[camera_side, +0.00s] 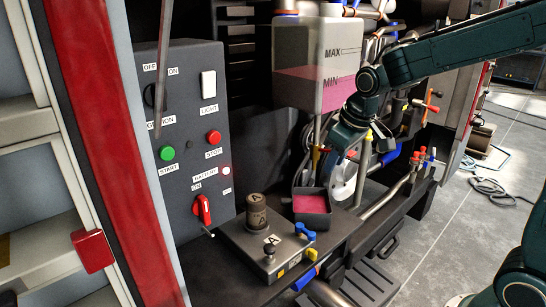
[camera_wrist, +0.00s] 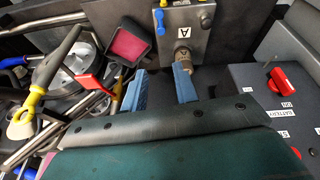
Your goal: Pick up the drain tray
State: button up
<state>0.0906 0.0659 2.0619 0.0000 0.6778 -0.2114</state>
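The drain tray (camera_side: 312,219) is a small dark open box with pink contents, standing upright on the dark ledge beside the block marked A. It also shows in the wrist view (camera_wrist: 130,21), at the top, left of the same block. My gripper (camera_wrist: 160,86) shows two blue fingers spread apart with nothing between them. In the wrist view the tray lies beyond and slightly left of the fingers, apart from them. In the side view my dark green arm reaches in from the right, its wrist above and right of the tray; the fingertips are hard to make out there.
The block marked A (camera_side: 262,262), with a brown cylinder (camera_side: 257,211) on it, stands close left of the tray. A reservoir with pink liquid (camera_side: 316,60) hangs above. A control panel (camera_side: 187,130) is on the left. Pipes and a pale disc (camera_wrist: 78,62) crowd the other side.

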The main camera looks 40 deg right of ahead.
jog(key=w+d+f, duration=0.3)
jog(key=w+f, duration=0.4)
jog(key=f, duration=0.1)
jog(key=n+g, duration=0.3)
jog(key=n, duration=0.3)
send_over(310, 220)
jog(key=f, duration=1.6)
jog(key=shift+w+a+f, duration=0.1)
jog(key=shift+a+f, duration=0.1)
jog(key=shift+d+f+n+g, duration=0.35)
jog(key=shift+f+n, duration=0.25)
jog(key=shift+n, duration=0.2)
jog(key=shift+f, duration=0.1)
jog(key=shift+a+f, duration=0.1)
jog(key=shift+f, duration=2.3)
grip_shut()
